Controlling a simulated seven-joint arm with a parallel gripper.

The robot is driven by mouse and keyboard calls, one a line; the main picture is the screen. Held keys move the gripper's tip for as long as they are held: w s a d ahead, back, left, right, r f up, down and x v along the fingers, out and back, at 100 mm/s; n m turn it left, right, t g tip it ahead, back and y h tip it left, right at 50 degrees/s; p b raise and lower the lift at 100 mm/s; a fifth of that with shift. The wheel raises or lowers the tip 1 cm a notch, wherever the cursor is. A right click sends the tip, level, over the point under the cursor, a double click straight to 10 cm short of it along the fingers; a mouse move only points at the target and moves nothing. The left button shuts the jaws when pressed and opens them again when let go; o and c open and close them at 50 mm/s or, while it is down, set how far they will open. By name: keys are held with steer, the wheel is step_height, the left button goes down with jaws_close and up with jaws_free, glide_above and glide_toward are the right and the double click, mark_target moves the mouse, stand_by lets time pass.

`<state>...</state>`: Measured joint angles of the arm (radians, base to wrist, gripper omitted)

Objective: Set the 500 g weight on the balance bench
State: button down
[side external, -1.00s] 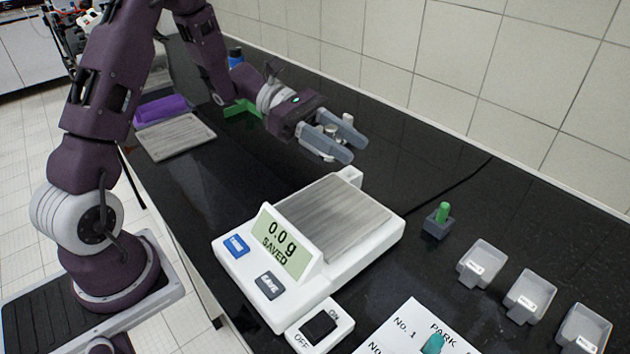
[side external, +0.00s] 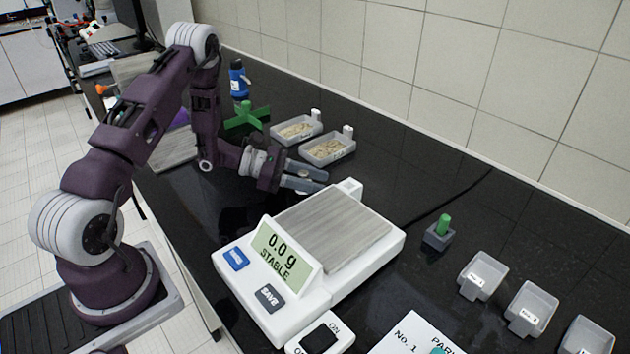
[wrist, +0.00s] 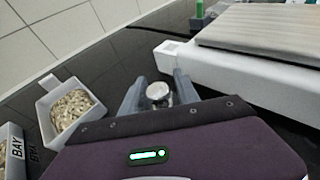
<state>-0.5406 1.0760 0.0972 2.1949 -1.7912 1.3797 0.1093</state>
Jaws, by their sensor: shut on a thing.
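The 500 g weight (side external: 303,175) is a small silver metal piece, held between the fingers of my gripper (side external: 310,180). In the wrist view the weight's round top (wrist: 158,91) shows between the two grey fingers (wrist: 159,97). My gripper is low over the black balance bench (side external: 440,185), just behind and left of the balance (side external: 350,270) in the side view. The weight's underside is hidden, so I cannot tell whether it touches the bench.
Two trays of grainy material (side external: 327,149) stand behind my gripper. A green cross-shaped piece (side external: 246,117) and a blue bottle (side external: 238,80) are farther back. A green-knobbed block (side external: 439,232) and small grey cups (side external: 483,276) are right of the balance. A switch box (side external: 320,336) is in front.

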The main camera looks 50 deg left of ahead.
steer(key=c, duration=1.2)
jaws_free()
steer(key=shift+f, duration=0.1)
